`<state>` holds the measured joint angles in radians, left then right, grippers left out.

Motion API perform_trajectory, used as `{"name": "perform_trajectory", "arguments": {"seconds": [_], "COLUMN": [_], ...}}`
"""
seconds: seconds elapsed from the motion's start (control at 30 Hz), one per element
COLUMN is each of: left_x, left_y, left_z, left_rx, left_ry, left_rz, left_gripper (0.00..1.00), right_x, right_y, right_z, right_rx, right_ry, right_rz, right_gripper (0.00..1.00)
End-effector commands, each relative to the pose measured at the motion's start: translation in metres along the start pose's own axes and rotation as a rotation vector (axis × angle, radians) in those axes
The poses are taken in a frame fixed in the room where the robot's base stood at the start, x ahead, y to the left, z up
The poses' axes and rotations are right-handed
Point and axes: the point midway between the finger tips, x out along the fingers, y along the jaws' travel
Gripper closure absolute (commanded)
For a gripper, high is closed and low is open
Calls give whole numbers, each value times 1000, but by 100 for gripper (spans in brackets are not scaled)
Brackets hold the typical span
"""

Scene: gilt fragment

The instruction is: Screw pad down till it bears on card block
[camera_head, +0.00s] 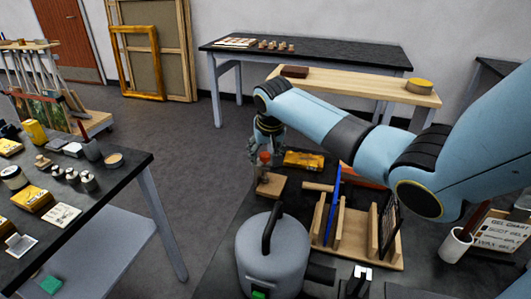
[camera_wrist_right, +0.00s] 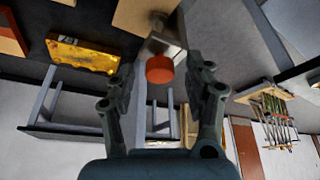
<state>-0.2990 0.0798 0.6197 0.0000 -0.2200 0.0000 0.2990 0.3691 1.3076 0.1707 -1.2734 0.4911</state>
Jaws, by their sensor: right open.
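A small clamp with an orange-red knob (camera_head: 265,157) stands on a square wooden base (camera_head: 272,190) on the dark bench. In the right wrist view the knob (camera_wrist_right: 160,69) shows between the fingers, with grey metal and the wooden base (camera_wrist_right: 146,16) beyond it. My right gripper (camera_head: 266,145) is over the clamp, pointing down. In the wrist view its two fingers (camera_wrist_right: 162,62) are spread, with a visible gap on both sides of the knob. The pad and the card block cannot be made out. My left gripper is not in view.
A yellow item (camera_head: 304,160) lies just behind the clamp. A wooden rack (camera_head: 345,240) with upright panels stands to the right. A grey canister (camera_head: 272,256) with a black handle is in front. A cluttered side table (camera_head: 120,200) stands at left, with open floor between.

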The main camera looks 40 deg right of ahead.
Motion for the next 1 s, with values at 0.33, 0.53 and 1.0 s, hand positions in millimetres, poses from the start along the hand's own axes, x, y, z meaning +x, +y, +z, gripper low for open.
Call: {"name": "perform_trajectory", "arguments": {"seconds": [0.33, 0.53, 1.0], "left_x": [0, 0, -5], "left_y": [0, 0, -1], "left_z": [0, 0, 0], "left_rx": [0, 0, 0], "left_ry": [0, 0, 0], "left_rz": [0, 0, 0], "left_gripper": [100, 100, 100], "right_x": [1, 1, 0], "right_y": [0, 0, -1], "right_z": [0, 0, -1], "right_rx": [0, 0, 43], "right_ry": [0, 0, 0], "right_rz": [0, 0, 16], "right_gripper": [56, 82, 100]}}
